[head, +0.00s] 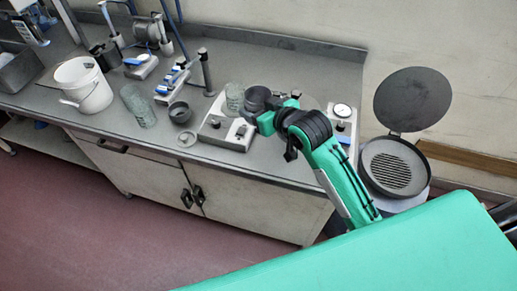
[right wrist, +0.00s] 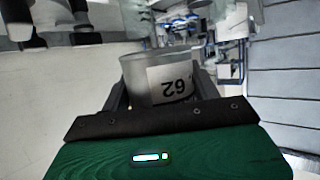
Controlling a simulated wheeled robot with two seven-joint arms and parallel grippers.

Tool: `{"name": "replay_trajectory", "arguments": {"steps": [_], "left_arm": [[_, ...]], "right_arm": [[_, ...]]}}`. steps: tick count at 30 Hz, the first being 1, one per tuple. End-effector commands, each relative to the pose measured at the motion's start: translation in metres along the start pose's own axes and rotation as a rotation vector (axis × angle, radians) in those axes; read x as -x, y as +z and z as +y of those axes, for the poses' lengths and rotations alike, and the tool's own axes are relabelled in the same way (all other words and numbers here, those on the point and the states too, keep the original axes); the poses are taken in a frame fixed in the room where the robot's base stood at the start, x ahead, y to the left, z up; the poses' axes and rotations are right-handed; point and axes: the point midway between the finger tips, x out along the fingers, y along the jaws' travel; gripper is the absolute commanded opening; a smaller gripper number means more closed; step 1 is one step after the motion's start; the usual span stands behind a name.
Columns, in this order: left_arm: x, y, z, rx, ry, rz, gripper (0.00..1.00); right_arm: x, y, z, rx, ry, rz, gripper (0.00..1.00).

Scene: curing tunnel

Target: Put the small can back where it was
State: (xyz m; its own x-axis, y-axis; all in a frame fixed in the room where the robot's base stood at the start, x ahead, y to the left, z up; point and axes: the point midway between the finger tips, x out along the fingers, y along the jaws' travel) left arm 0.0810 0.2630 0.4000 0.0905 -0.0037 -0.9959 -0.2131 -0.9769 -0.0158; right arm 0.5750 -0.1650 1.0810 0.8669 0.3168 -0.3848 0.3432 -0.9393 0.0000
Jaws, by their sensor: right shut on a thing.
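My right gripper (head: 248,101) reaches in over the counter on the green arm and is shut on a small grey-green can (head: 234,97). In the head view the can shows beside the gripper, at the back edge of a white device (head: 226,132). I cannot tell whether its base touches anything. My left gripper is not in view.
A similar grey-green cylinder (head: 138,106), a dark cup (head: 180,112), a small round dish (head: 187,139) and a white bucket (head: 83,86) stand to the left. A device with a dial (head: 342,120) stands right. A round hinged-lid appliance (head: 395,166) is beyond the counter's end.

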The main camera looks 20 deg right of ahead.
Motion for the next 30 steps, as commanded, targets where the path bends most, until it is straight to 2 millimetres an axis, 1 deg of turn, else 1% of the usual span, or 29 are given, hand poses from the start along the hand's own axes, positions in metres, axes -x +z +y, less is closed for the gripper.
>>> {"name": "replay_trajectory", "arguments": {"steps": [1,9,12,15,18,20,27,30], "left_arm": [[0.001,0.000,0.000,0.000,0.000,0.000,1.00],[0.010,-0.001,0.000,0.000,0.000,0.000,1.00],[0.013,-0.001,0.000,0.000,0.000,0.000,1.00],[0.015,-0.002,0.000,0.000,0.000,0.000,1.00],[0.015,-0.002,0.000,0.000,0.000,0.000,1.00],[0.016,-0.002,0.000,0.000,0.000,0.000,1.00],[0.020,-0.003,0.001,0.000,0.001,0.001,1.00],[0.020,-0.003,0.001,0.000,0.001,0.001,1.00]], "right_arm": [[-0.004,0.015,-0.001,-0.004,0.000,-0.009,0.35],[-0.032,0.081,0.000,-0.004,0.001,-0.007,0.35],[-0.041,0.103,0.000,-0.002,0.001,-0.005,0.35],[-0.048,0.121,0.000,-0.003,0.002,-0.004,0.35],[-0.053,0.130,0.000,-0.001,0.002,-0.002,0.35],[-0.054,0.133,0.000,0.000,0.002,0.000,0.35],[-0.066,0.162,-0.001,-0.002,0.001,-0.003,0.35],[-0.069,0.169,0.000,-0.001,0.001,-0.001,0.35]]}}
